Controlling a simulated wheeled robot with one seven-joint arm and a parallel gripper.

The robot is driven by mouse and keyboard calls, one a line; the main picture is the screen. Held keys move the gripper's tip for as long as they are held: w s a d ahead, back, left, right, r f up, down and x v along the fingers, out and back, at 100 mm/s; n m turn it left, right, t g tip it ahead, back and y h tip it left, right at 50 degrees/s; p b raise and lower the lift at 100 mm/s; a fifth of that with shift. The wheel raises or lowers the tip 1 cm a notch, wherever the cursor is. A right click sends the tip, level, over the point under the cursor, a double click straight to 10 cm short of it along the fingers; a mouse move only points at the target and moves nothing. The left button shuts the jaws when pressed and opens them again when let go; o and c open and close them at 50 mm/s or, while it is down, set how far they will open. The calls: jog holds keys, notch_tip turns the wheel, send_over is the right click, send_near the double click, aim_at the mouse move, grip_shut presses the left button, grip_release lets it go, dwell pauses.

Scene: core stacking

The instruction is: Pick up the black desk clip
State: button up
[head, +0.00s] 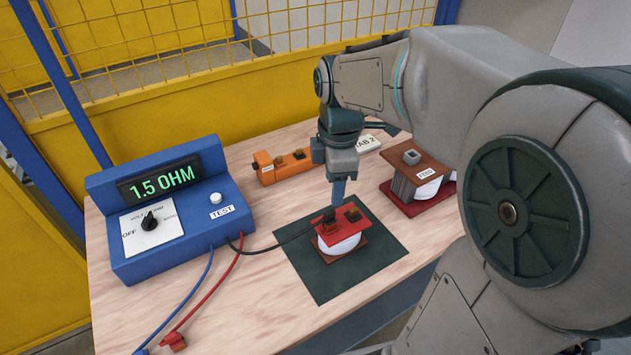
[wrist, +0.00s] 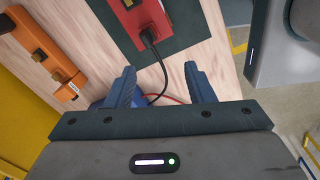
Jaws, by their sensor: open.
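The black clip (head: 328,212) is at the end of a black cable that runs from the blue meter (head: 185,213). It sits at a brass-coloured terminal on the red top plate of a small core stack (head: 340,241). The clip also shows in the wrist view (wrist: 148,38), on the red plate beyond the fingertips. My gripper (head: 337,198) points down over the stack, close to the clip, and partly hides it in the head view. In the wrist view my gripper (wrist: 162,80) is open, with nothing between its blue fingers. The cable passes behind the finger gap.
The stack stands on a dark green mat (head: 316,284). An orange block with terminals (head: 283,166) lies behind it. A second stack (head: 412,178) stands on a red base at the right. Blue and red leads (head: 218,285) hang toward the front left. The meter reads 1.5 OHM.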

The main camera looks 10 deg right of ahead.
aim_at(329, 211)
jog(key=w+f+n, duration=0.1)
jog(key=f, duration=0.4)
jog(key=w+f+n, duration=0.1)
jog(key=f+n, duration=0.1)
jog(key=f, duration=0.2)
jog(key=w+f+n, duration=0.1)
jog(key=f, duration=0.4)
jog(key=shift+d+f+n+g, duration=0.1)
jog(key=shift+f+n+g, duration=0.2)
grip_shut()
